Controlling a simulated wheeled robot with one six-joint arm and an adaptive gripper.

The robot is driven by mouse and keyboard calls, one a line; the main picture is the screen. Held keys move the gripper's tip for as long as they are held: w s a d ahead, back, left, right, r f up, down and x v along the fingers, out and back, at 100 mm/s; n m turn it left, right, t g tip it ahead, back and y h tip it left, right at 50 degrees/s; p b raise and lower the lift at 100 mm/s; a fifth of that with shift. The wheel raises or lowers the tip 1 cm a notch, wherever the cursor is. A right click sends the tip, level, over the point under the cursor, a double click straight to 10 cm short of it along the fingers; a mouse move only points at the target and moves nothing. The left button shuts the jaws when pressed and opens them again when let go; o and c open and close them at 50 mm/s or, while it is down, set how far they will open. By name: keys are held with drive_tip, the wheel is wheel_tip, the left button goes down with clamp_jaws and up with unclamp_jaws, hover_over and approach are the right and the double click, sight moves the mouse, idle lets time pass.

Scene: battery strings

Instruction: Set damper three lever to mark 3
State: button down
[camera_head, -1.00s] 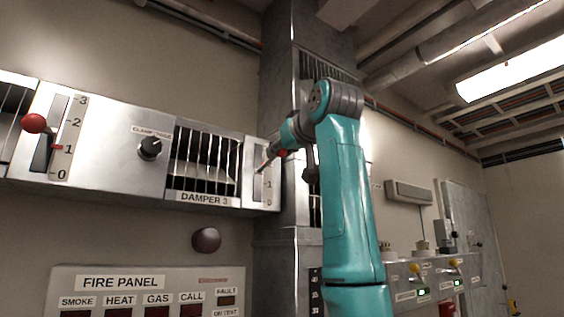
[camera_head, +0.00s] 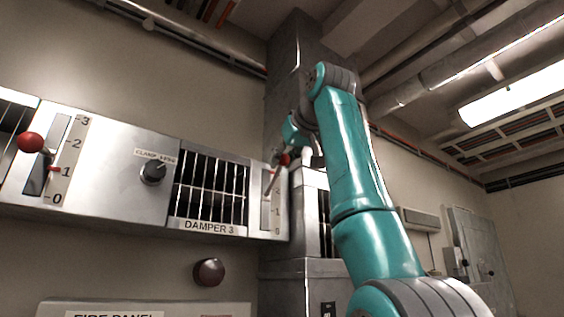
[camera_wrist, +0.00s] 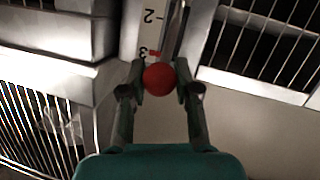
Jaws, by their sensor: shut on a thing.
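The damper three lever has a red ball knob (camera_head: 284,159) on a thin metal arm, at the right end of the DAMPER 3 panel (camera_head: 255,213). In the wrist view the red knob (camera_wrist: 159,79) sits between the two fingers of my gripper (camera_wrist: 160,86), which is shut on it. The lever's metal arm (camera_wrist: 175,35) runs up from the knob beside the scale (camera_wrist: 132,32). A small red pointer (camera_wrist: 153,53) is level with mark 3. In the head view my gripper (camera_head: 286,155) is small and partly hidden by its own wrist.
Another lever with a red knob (camera_head: 30,142) stands at the far left. A grey metal duct (camera_head: 292,90) stands close behind my arm.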

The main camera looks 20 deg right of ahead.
idle(0.5)
drive_tip(key=c, duration=0.8)
unclamp_jaws()
drive_tip(key=shift+d, duration=0.15)
drive_tip(key=v, duration=1.1)
drive_tip(key=shift+s+r, duration=0.2)
drive_tip(key=shift+s, duration=0.2)
